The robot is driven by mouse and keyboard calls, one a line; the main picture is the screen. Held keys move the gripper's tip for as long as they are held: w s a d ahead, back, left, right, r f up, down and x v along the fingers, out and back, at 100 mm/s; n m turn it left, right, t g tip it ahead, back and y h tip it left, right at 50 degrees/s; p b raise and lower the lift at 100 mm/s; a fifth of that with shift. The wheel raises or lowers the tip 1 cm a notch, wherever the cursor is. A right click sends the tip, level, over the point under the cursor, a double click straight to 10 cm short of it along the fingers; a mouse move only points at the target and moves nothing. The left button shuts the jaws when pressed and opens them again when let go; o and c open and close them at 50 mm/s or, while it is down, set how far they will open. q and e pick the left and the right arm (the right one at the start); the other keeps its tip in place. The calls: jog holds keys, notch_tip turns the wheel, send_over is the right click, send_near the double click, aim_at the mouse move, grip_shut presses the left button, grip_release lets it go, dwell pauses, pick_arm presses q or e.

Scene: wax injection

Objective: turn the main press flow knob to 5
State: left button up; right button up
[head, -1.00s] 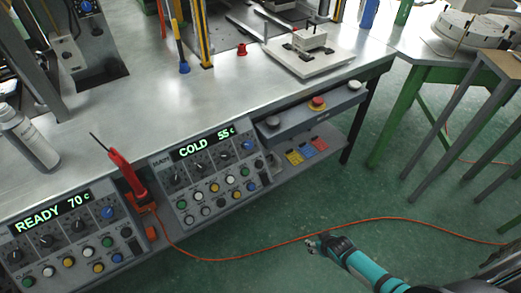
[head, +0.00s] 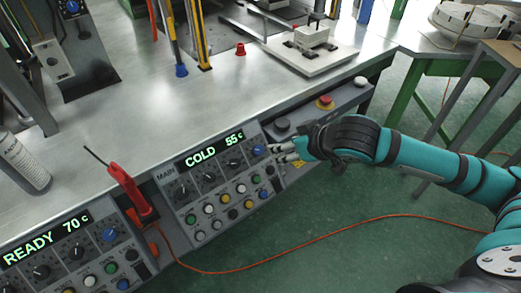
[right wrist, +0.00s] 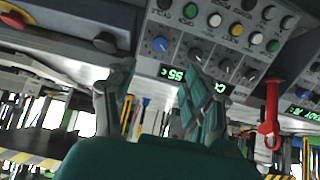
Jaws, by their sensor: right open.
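The main press panel (head: 171,207), marked MAIN, has a display (head: 214,150) reading COLD 55 c. Below the display is a row of black knobs, one of them here (head: 208,177), with a blue knob (head: 258,152) at the right end. Their small labels are too small to read. My right gripper (head: 284,152) is open, just right of the blue knob, with its fingers toward the panel. In the right wrist view the panel appears upside down, with the blue knob (right wrist: 160,45) beyond the open fingers (right wrist: 158,98). I see no contact. My left gripper is out of view.
A second panel (head: 45,255) reads READY 70 c at the left. A red tool (head: 129,190) with an orange cable stands between the panels. A red emergency button (head: 325,102) sits on a grey box right of the main panel. Open floor lies in front.

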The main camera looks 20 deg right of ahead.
aim_at(260, 150)
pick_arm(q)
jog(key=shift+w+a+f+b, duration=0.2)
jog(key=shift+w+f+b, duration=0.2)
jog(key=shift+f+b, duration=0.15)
pick_arm(e)
jog(key=x, duration=1.5)
jog(key=shift+w+a+f, duration=0.1)
jog(key=shift+w, duration=0.05)
grip_shut()
jog(key=shift+m+p, duration=0.5)
jog(key=shift+p, duration=0.5)
jog(key=m+y+p, duration=0.1)
jog(key=m+p, duration=0.9)
jog(key=p, duration=0.2)
jog(key=m+p, duration=0.2)
jog(key=shift+m, duration=0.3)
pick_arm(q)
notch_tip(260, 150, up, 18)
jog(key=p, duration=0.2)
pick_arm(e)
jog(key=shift+m+t+y, duration=0.3)
jog(key=shift+m, duration=1.1)
